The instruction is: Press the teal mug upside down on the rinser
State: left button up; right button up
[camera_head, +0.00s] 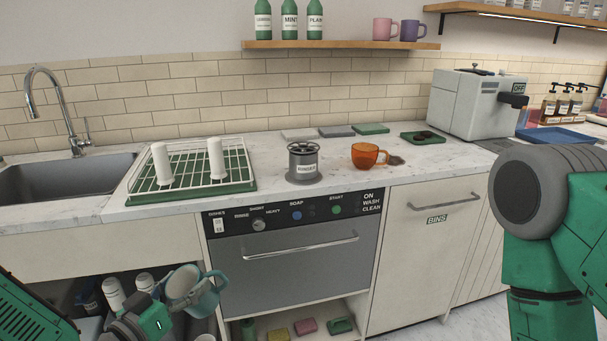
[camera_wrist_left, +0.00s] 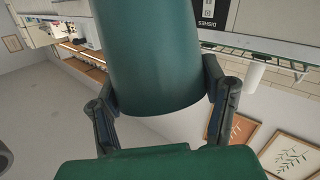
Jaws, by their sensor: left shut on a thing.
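The teal mug (camera_head: 206,298) is at the lower left of the head view, in front of the open shelf under the counter. My left gripper (camera_head: 165,309) is shut on it, and the wrist view shows the mug's side (camera_wrist_left: 150,60) between the two fingers (camera_wrist_left: 165,105). The mug looks tilted in the head view; its exact orientation is hard to tell. The rinser (camera_head: 303,165) is a grey labelled cylinder standing on the counter, up and to the right of the mug, well apart from it. My right gripper is out of view.
A white wire rack on a green tray (camera_head: 240,184) stands left of the rinser. An orange mug (camera_head: 364,156) sits to its right beside a dark spill (camera_head: 397,160). Below the counter are a dishwasher (camera_head: 290,262) and open shelves. A sink (camera_head: 60,185) is at left.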

pick_arm(q)
jog(key=shift+a, duration=0.1)
jog(key=shift+n, duration=0.6)
jog(key=n, duration=0.4)
jog(key=shift+g+b, duration=0.3)
jog(key=shift+b, duration=0.05)
jog(key=n+h+b, duration=0.1)
jog(key=n+b, duration=0.1)
jog(key=n, duration=0.2)
jog(key=shift+f+n+g, duration=0.1)
jog(key=shift+n+g, duration=0.2)
jog(key=shift+n, duration=0.3)
